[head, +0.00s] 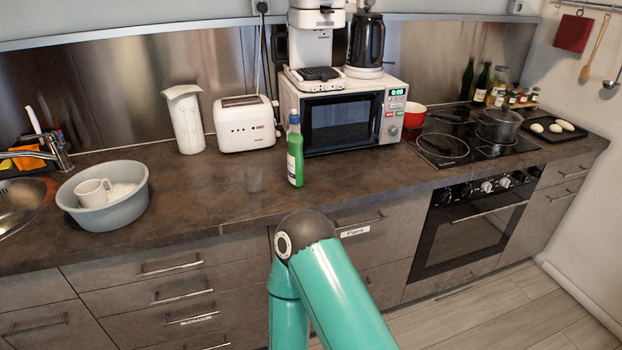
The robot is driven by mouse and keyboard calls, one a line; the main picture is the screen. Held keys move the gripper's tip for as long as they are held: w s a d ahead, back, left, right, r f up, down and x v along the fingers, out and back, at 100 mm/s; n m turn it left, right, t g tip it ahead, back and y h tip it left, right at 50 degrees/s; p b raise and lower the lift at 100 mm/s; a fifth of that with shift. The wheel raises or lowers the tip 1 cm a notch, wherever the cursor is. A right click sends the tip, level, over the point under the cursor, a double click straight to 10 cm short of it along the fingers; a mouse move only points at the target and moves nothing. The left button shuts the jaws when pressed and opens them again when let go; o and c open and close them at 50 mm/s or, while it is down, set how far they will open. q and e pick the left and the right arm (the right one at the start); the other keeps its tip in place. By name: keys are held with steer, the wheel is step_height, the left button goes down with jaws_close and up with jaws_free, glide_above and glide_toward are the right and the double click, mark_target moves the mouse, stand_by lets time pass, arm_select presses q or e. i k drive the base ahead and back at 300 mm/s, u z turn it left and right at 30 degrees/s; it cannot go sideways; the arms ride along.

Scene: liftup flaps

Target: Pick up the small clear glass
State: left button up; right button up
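A small clear glass (254,178) stands on the dark countertop (200,195), in front of the white toaster (245,124) and left of a green bottle (295,152). It is faint and see-through, so its outline is hard to make out. A teal link of one of my arms rises from the bottom middle of the head view, with a dark rounded joint in front of the counter edge. I cannot tell which arm it is. Neither of my grippers is in view.
A white jug (185,119) stands behind the glass to the left. A grey basin (104,209) with a white mug (94,193) is further left. A microwave (348,119) is behind the bottle. The counter left of the glass is clear up to the basin.

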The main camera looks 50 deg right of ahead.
mark_target(253, 175)
steer(key=z, duration=0.55)
steer(key=i, duration=1.05)
